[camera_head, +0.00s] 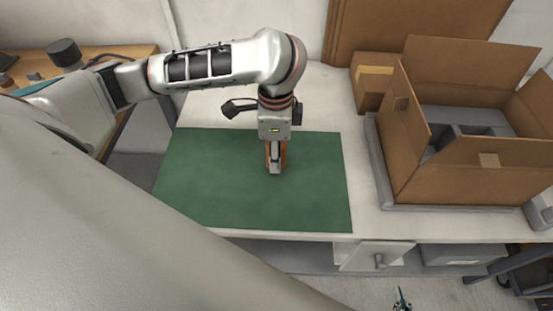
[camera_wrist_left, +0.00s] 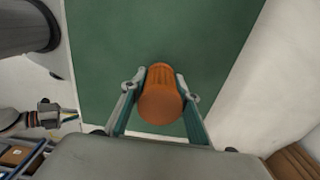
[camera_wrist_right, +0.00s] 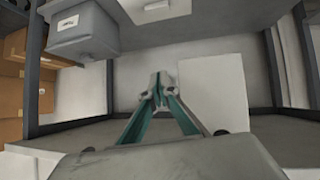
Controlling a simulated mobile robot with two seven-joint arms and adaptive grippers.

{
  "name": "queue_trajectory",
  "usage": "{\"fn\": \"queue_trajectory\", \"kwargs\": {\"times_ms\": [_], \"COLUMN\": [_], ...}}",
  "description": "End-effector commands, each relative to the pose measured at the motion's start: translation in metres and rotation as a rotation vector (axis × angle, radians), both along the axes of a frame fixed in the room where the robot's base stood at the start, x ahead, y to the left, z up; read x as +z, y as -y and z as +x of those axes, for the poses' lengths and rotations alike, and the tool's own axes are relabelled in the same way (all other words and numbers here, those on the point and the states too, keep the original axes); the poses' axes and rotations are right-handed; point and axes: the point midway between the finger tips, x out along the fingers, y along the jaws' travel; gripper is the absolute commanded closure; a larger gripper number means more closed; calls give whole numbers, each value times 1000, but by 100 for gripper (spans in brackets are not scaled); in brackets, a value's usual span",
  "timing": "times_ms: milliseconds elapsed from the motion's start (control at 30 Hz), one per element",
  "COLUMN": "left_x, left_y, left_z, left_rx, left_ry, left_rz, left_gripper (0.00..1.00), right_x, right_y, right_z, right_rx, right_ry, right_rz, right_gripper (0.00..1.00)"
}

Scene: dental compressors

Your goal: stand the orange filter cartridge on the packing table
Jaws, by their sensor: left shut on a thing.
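The orange filter cartridge (camera_head: 284,155) is between the fingers of my left gripper (camera_head: 275,168), over the green mat (camera_head: 200,185) on the white packing table (camera_head: 362,205). In the left wrist view the cartridge (camera_wrist_left: 160,103) shows its round end and ribbed side, with the left gripper's fingers (camera_wrist_left: 160,88) closed on both sides. My left gripper points down in the head view. I cannot tell whether the cartridge's lower end touches the mat. My right gripper (camera_head: 402,302) is low in front of the table; its fingertips meet, empty, in the right wrist view (camera_wrist_right: 158,88).
An open cardboard box (camera_head: 450,185) stands on a grey tray at the right of the table, with a smaller carton (camera_head: 370,95) behind it. Beneath the tabletop are a white panel with a knob (camera_head: 375,257) and a grey bin (camera_head: 460,255). The mat around the cartridge is clear.

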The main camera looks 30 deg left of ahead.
Motion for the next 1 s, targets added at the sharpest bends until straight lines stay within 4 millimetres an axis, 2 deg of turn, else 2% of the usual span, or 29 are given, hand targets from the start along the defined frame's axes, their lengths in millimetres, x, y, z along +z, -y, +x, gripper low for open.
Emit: {"fn": "queue_trajectory", "kwargs": {"times_ms": [33, 100, 500, 533, 567, 1000], "left_x": [-14, -20, -21, -21, -21, -19], "left_y": [0, 0, -1, 0, 0, 0], "left_z": [-2, -1, 0, 0, 0, 0], "left_rx": [-1, 0, 1, 1, 1, 0], "left_ry": [-9, -7, -3, -2, -3, -1], "left_rz": [-1, -1, 1, 1, 1, 0], "left_gripper": [92, 92, 92, 62, 54, 53], "right_x": [-9, -12, 3, 2, 2, -10], "right_y": [1, 3, 4, 4, 4, 3], "right_z": [-2, -2, 8, 7, 7, 1], "right_rx": [1, 1, -3, -3, -3, 1], "right_ry": [-7, -9, 18, 17, 17, -3], "right_rz": [-5, -12, -11, -10, -10, -11], "right_gripper": [100, 100, 100, 100, 100, 100]}}
